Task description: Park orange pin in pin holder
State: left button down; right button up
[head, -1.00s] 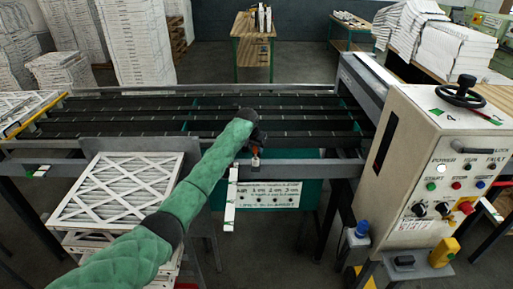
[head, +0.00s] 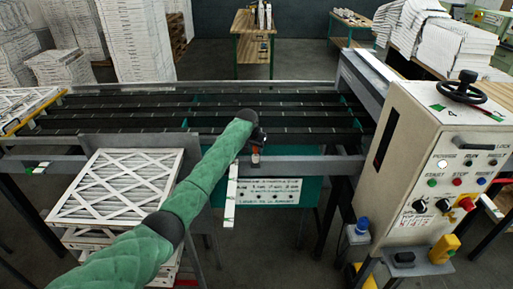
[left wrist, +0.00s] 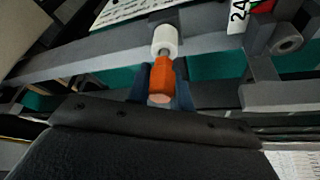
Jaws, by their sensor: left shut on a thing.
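My left gripper (head: 256,142) is at the front rail of the conveyor, at the end of the green-sleeved arm. In the left wrist view its two dark fingers (left wrist: 162,88) are shut on the orange pin (left wrist: 160,80). The pin's grey shank points at a white cylinder (left wrist: 165,40) by the grey rail; this may be the pin holder, but I cannot tell how far the shank is inside it. In the head view the pin (head: 255,158) is small and partly hidden by the gripper. My right gripper is not in view.
A white strip (head: 231,200) hangs from the rail, left of a lettered board (head: 265,191). A stack of framed filters (head: 118,187) stands at the left. The control cabinet (head: 410,180) with knobs and buttons stands at the right. The conveyor's dark belts (head: 300,118) are bare.

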pick_arm(q)
jog(key=shift+f, duration=0.6)
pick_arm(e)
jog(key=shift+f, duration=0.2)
pick_arm(q)
jog(key=c, duration=1.2)
grip_release()
jog(key=shift+o, duration=0.2)
jog(key=shift+r+b, duration=0.1)
jog(key=shift+b, duration=0.3)
jog(key=b+v, duration=0.3)
jog(key=v, duration=0.4)
jog(key=shift+s+r, duration=0.15)
jog(key=shift+r, duration=0.05)
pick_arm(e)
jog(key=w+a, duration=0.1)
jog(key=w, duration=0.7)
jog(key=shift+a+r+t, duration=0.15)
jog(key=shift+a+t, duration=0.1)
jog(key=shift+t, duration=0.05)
pick_arm(q)
jog(key=shift+a, duration=0.1)
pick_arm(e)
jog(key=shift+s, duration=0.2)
